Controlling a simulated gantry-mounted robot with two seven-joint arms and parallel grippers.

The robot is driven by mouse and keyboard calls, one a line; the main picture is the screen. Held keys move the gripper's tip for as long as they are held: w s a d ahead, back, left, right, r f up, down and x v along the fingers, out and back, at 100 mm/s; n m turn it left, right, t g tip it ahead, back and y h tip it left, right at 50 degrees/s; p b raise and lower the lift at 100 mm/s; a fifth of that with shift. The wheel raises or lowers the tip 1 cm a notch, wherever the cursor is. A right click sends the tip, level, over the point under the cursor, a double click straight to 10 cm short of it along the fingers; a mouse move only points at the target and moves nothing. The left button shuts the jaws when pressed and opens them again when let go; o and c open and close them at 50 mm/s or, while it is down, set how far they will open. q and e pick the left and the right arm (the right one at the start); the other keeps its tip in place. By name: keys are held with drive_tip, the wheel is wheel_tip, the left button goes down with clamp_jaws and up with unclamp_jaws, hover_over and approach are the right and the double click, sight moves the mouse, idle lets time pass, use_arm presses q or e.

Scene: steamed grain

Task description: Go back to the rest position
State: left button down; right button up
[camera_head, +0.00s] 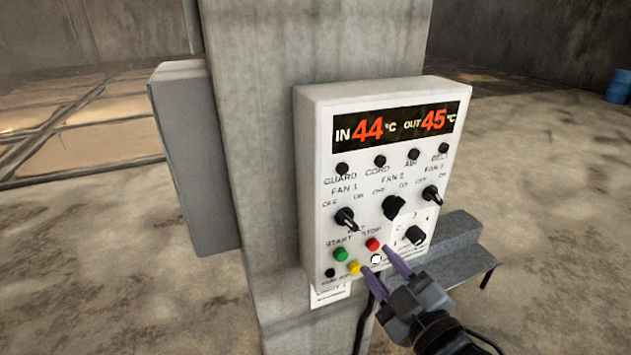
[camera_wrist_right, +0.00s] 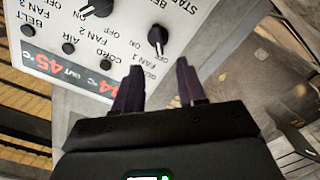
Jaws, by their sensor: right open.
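My right gripper (camera_head: 371,259) is in front of the lower part of a white control panel (camera_head: 310,130). Its two purple fingers are apart with nothing between them. In the head view one fingertip overlaps the panel near the yellow button (camera_head: 354,267) and the other near the red button (camera_head: 373,244). I cannot tell whether they touch it. In the right wrist view the open gripper (camera_wrist_right: 159,67) shows below the upside-down panel (camera_wrist_right: 130,45), with the FAN 1 knob (camera_wrist_right: 158,38) close beyond the fingers. My left gripper is out of view.
The panel is fixed to a concrete pillar (camera_head: 260,40). Its display (camera_head: 400,124) reads IN 44 and OUT 45. A grey box (camera_head: 195,150) is on the pillar's left side. A grey metal bench (camera_head: 455,240) stands behind my right gripper. Open floor (camera_head: 560,170) lies to the right.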

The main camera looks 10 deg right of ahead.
drive_tip(key=s+f+m+g+h+p, duration=0.1)
drive_tip(key=s+f+m+g+p, duration=0.5)
drive_tip(key=f, duration=1)
drive_tip(key=s+d+f+m+g+p, duration=0.1)
drive_tip(key=s+f+g, duration=0.3)
drive_tip(key=s, duration=0.4)
drive_tip(key=s+d+f+m+g+h+p, duration=0.1)
drive_tip(key=s+f+g+p, duration=0.2)
drive_tip(key=s, duration=0.6)
drive_tip(key=shift+d+f+g+h+p, duration=0.15)
drive_tip(key=shift+f+g+h+p, duration=0.25)
drive_tip(key=shift+f, duration=0.5)
